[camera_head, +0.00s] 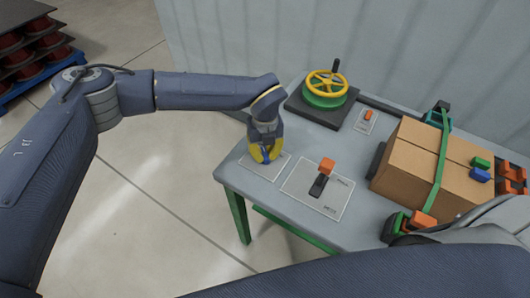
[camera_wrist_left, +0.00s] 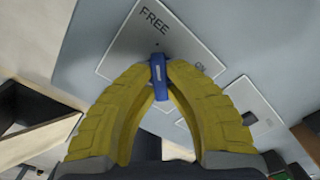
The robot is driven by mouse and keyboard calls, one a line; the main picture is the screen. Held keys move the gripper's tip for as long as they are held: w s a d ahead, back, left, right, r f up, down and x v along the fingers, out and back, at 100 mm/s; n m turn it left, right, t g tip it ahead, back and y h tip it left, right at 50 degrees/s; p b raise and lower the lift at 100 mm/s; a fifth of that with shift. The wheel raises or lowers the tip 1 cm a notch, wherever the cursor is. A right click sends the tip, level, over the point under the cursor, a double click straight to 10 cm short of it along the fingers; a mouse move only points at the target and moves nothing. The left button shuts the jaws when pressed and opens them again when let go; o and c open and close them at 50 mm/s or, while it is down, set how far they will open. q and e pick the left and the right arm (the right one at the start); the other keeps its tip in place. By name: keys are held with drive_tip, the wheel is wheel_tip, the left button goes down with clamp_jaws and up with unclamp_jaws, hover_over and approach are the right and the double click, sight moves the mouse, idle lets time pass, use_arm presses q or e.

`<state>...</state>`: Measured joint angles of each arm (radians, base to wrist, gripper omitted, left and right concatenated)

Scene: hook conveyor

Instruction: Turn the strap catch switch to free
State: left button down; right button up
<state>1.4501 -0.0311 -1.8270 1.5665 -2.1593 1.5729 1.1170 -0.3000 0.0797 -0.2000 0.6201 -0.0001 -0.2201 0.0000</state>
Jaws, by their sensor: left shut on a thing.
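The strap catch switch is a small blue handle (camera_wrist_left: 158,75) on a pale plate (camera_wrist_left: 125,40) that reads FREE; a second marking on the plate is too small to read. My left gripper (camera_wrist_left: 158,68) is shut on the blue handle, with a yellow finger on each side. In the head view my left gripper (camera_head: 264,152) points down at the table's left end, over the plate (camera_head: 280,166), and hides most of the handle. Whether the handle points at FREE I cannot tell. My right gripper is not seen.
The grey table (camera_head: 250,190) holds an orange-tipped lever (camera_head: 326,166) on a plate just right of my left gripper. A yellow and green handwheel (camera_head: 327,87) stands behind. A cardboard box (camera_head: 420,165) with a green strap (camera_head: 441,160) stands at the right.

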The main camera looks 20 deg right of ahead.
sight(265, 153)
use_arm(q)
drive_tip(key=c, duration=1.4)
unclamp_jaws()
wheel_tip(265, 153, up, 12)
